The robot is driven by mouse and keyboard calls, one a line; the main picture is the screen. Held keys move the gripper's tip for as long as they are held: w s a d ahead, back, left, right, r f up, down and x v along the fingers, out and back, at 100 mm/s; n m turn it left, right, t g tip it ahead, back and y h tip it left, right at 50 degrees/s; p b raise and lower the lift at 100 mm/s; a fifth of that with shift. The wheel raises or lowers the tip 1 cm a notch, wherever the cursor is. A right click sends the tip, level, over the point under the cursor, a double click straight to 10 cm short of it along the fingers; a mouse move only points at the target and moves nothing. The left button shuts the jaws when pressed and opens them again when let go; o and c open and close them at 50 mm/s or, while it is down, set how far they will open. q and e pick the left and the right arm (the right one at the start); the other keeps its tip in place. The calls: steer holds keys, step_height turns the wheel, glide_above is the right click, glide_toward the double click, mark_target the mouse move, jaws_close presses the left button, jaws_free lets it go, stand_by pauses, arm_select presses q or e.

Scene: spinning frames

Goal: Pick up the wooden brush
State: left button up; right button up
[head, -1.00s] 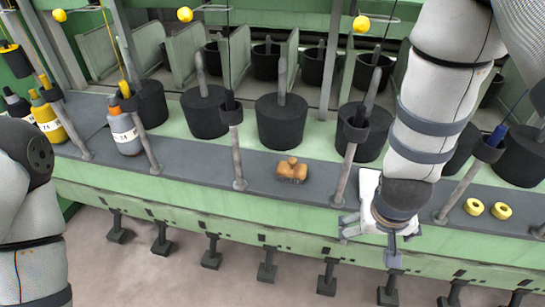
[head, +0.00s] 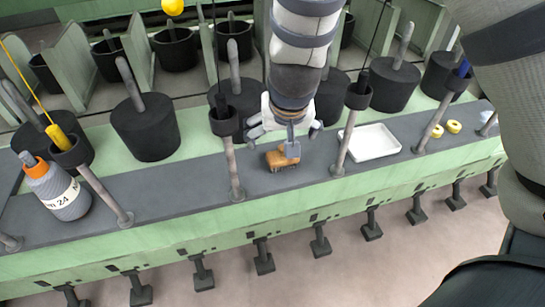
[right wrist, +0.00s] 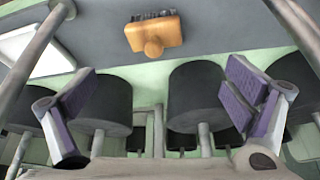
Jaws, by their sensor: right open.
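The wooden brush (head: 280,160) is a small orange-brown block with a rounded knob and dark bristles. It lies on the grey ledge, between two grey posts. My right gripper (head: 286,133) is open and empty just above and behind the brush, partly covering its top in the head view. In the right wrist view the brush (right wrist: 153,33) is at the top centre, apart from the spread purple-padded fingers of my right gripper (right wrist: 160,82). Its knob points toward the gripper and its bristles point away. My left gripper is not in view.
A post (head: 233,170) stands left of the brush and another (head: 346,145) right of it. A white tray (head: 372,143) lies beyond the right post, with yellow rings (head: 453,127) farther right. A grey bottle (head: 57,192) stands at left. Black pots line the back.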

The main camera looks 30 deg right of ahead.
mark_target(282, 150)
steer(key=x, duration=0.5)
steer(key=shift+s+d+f+b, duration=0.1)
steer(key=shift+s+b, duration=0.25)
steer(key=shift+s, duration=0.05)
steer(key=shift+w+d+f, duration=0.15)
steer(key=shift+w+f, duration=0.15)
steer(key=shift+f, duration=0.25)
steer(key=b+x, duration=0.1)
steer(key=x, duration=0.3)
steer(key=shift+s+d+f, duration=0.1)
steer(key=shift+d+f, duration=0.1)
steer(key=shift+d, duration=0.05)
steer(key=shift+r, duration=0.1)
steer(key=shift+c, duration=1.1)
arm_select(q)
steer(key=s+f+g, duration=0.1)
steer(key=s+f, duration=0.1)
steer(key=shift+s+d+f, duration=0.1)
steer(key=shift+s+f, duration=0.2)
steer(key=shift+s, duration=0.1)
arm_select(e)
steer(key=c, duration=1.1)
